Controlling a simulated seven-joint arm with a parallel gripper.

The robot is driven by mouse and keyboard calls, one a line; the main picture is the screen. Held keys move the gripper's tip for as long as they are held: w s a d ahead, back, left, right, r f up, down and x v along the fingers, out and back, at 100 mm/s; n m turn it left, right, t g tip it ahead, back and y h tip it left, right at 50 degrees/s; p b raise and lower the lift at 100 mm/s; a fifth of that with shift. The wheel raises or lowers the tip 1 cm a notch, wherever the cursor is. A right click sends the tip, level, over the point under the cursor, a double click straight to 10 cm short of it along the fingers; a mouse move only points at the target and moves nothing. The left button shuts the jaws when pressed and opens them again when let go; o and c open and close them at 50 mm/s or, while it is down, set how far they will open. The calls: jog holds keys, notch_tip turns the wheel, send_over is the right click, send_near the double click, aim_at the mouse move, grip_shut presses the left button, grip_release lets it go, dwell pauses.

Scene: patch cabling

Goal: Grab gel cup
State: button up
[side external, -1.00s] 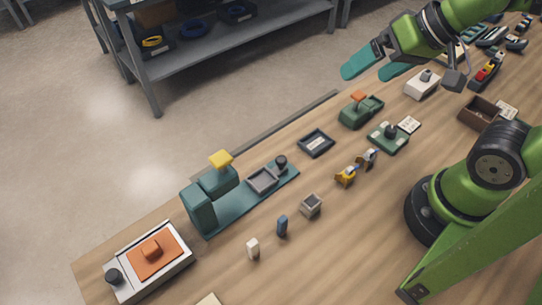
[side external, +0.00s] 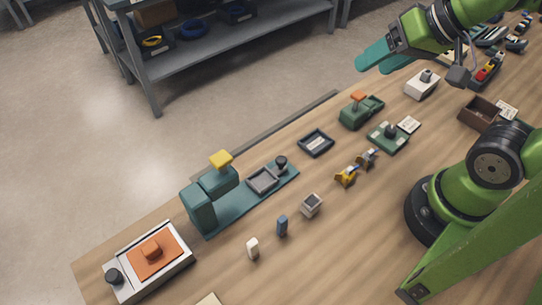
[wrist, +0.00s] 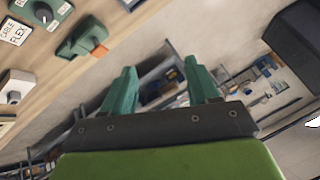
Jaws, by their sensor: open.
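My gripper (side external: 376,66) is high at the upper right in the side view, above the far edge of the bench. It is empty; its two teal fingers stand apart in the wrist view (wrist: 161,70). A small grey square cup with a dark top (side external: 311,204) stands on the bench near the middle. It may be the gel cup, but no label is legible on it. My gripper is well away from it, up and to the right, and the wrist view does not show it.
A teal press with a yellow top (side external: 208,192), a blue piece (side external: 282,226) and a white piece (side external: 252,248) stand near the cup. A black tray (side external: 316,143) and yellow clips (side external: 346,176) lie farther right. An orange-topped green device (side external: 360,110) is below my gripper.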

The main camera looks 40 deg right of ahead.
jog(key=n+g+h, duration=0.2)
jog(key=n+g, duration=0.5)
jog(key=n, duration=1.5)
send_over(313, 197)
jog(key=s+a, duration=0.1)
notch_tip(313, 197, down, 6)
jog(key=r, duration=0.1)
jog(key=shift+a+f, duration=0.2)
jog(key=shift+f, duration=8.4)
